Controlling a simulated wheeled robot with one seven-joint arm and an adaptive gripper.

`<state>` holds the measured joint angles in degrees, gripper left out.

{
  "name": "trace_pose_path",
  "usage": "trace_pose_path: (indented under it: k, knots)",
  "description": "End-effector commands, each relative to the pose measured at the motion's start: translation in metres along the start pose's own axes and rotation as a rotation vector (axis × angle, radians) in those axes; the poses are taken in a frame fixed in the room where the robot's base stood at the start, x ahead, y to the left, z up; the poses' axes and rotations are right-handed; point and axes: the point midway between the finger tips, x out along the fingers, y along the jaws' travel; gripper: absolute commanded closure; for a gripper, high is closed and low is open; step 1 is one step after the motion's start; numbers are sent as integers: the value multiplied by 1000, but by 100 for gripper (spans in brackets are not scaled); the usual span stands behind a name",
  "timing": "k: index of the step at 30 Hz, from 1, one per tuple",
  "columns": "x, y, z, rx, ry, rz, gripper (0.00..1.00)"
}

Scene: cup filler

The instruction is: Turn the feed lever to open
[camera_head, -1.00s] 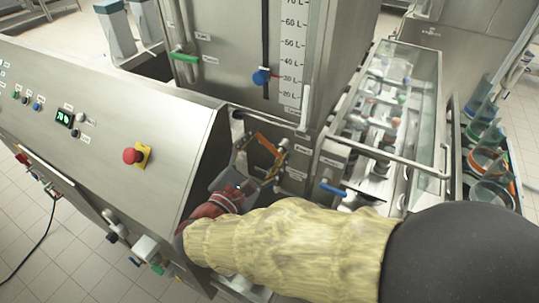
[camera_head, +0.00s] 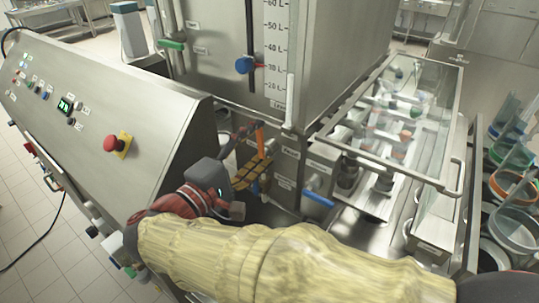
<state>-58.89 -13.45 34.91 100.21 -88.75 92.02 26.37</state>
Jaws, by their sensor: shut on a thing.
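An orange lever (camera_head: 260,138) stands near upright at the foot of the steel tank, just right of the sloped control panel. The small labels near it are too small to read, so I take it as the feed lever from where my gripper is. My gripper (camera_head: 252,155) reaches it from the lower left. One dark finger lies behind and to the left, and one yellow-striped finger lies below. The gripper is shut on the orange lever. The lever's lower part and the exact contact are partly hidden by the fingers.
A blue lever (camera_head: 318,199) sits close to the right of my gripper. The control panel (camera_head: 135,95) with a red stop button (camera_head: 113,143) rises at left. The tank (camera_head: 225,50) has a green lever (camera_head: 172,45) and blue knob (camera_head: 244,65). A clear guard (camera_head: 415,100) covers the right.

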Motion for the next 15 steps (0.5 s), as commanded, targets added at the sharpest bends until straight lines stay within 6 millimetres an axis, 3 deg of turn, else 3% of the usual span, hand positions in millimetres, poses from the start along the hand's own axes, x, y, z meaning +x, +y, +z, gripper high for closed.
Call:
trace_pose_path:
  k: [15]
  knots:
    - [-3, 0, -4, 109, -2, 0, 82]
